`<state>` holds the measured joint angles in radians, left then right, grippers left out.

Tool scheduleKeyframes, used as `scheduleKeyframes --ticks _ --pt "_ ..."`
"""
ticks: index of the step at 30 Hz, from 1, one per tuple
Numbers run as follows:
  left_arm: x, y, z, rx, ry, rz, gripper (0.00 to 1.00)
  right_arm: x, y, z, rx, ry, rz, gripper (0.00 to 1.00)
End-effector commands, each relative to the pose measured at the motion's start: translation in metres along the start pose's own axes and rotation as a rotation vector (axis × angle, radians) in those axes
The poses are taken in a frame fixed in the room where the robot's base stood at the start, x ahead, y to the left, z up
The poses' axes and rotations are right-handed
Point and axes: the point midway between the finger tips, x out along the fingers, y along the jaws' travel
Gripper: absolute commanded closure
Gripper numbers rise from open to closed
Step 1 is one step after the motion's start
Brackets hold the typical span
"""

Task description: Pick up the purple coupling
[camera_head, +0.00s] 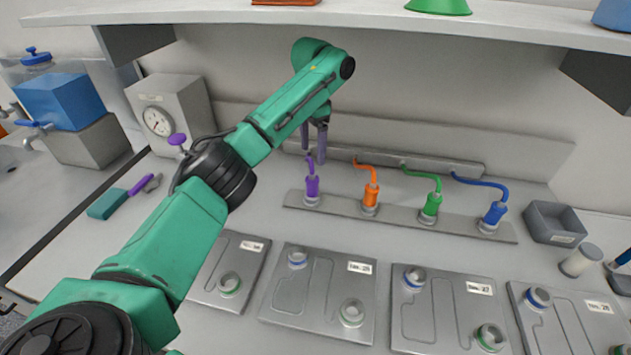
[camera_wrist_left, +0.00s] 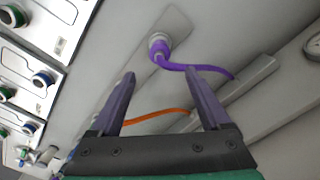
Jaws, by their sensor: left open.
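The purple coupling (camera_head: 312,186) stands upright in the leftmost seat of a grey rail (camera_head: 341,204), with its purple hose rising behind it. In the left wrist view the purple coupling (camera_wrist_left: 160,48) sits ahead of the fingertips, with its hose running to the right. My left gripper (camera_head: 314,158) is just above and behind the coupling in the head view, and the hose shows close to its fingers. In the left wrist view my left gripper (camera_wrist_left: 161,76) is open with nothing between its fingers. My right gripper is not in view.
Orange (camera_head: 370,194), green (camera_head: 431,204) and blue couplings (camera_head: 495,213) stand along the same rail to the right. Several metal plates with ringed ports (camera_head: 318,293) lie in front. A shelf (camera_head: 350,17) overhangs the back. A grey bin (camera_head: 553,224) stands at right.

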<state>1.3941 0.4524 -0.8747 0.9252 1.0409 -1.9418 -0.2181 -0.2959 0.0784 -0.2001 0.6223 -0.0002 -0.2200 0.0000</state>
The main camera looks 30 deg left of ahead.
Motion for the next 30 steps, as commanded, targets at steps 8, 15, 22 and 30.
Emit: scheduleKeyframes --ticks 8,15,22,30 --pt "0.058 0.0 0.001 -0.001 -0.002 0.001 0.2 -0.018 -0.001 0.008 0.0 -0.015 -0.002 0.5" --pt "0.098 0.0 0.003 -0.001 -0.004 0.002 0.2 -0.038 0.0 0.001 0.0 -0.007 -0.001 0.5" --pt "0.116 0.0 0.002 -0.001 0.001 0.0 0.2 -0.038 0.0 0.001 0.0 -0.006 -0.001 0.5" --pt "0.115 0.0 0.002 0.0 0.001 0.0 0.92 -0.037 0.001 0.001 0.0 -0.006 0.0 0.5"
